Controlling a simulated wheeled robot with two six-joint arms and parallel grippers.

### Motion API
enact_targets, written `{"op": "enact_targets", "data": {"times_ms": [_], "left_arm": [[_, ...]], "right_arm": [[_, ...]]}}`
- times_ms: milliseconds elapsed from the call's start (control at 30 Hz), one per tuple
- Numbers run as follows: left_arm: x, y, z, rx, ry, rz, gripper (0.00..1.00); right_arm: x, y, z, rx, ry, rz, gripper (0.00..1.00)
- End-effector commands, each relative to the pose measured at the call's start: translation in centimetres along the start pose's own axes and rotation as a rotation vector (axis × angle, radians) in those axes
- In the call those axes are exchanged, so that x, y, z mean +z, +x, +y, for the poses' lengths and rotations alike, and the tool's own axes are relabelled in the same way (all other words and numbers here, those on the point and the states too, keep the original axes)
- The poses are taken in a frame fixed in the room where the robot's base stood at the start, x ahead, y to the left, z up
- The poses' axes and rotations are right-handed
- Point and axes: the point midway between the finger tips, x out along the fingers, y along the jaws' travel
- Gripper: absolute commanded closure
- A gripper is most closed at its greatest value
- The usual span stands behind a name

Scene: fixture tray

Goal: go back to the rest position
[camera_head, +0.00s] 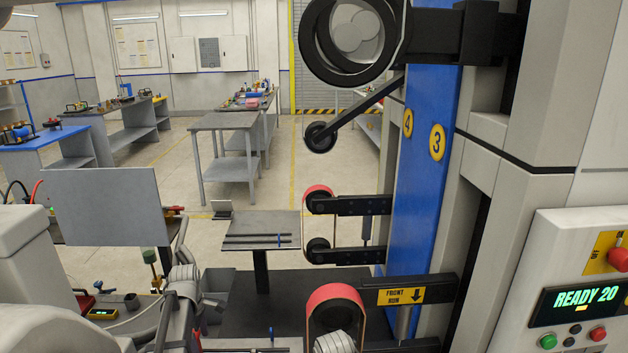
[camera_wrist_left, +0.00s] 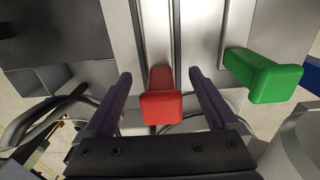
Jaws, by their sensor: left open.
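In the left wrist view my left gripper (camera_wrist_left: 160,74) is open. Its two dark fingers stand on either side of a red block-shaped handle (camera_wrist_left: 162,98), with a gap on both sides. A green handle (camera_wrist_left: 262,76) of like shape sticks out to the right of the fingers. Both are at a grey grooved metal surface (camera_wrist_left: 205,25). In the head view my left arm comes in at the lower left, and its fingers cannot be made out. My right gripper's fingers do not show.
A belt machine with a red belt (camera_head: 334,293) and a blue column (camera_head: 425,150) stands at the right. Its panel (camera_head: 583,298) reads READY 20. A small grey table (camera_head: 261,228) stands at the centre, and a grey board (camera_head: 105,207) at the left. Open floor lies behind.

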Motion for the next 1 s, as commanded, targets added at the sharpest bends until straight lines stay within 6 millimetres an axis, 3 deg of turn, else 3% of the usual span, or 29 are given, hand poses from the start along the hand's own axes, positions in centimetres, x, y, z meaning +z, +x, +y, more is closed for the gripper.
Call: {"op": "enact_targets", "data": {"times_ms": [133,233,633,1000], "left_arm": [[0.0,1.3,0.0,0.000,0.000,0.000,0.08],[0.0,0.6,0.0,0.000,0.000,0.000,0.08],[0.0,0.9,0.0,0.000,0.000,0.000,0.08],[0.0,-2.2,0.0,0.000,0.000,0.000,0.08]], "right_arm": [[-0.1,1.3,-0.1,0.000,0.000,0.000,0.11],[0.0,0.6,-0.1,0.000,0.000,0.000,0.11],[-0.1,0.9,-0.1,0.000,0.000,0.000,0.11],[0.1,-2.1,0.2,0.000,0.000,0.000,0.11]]}}
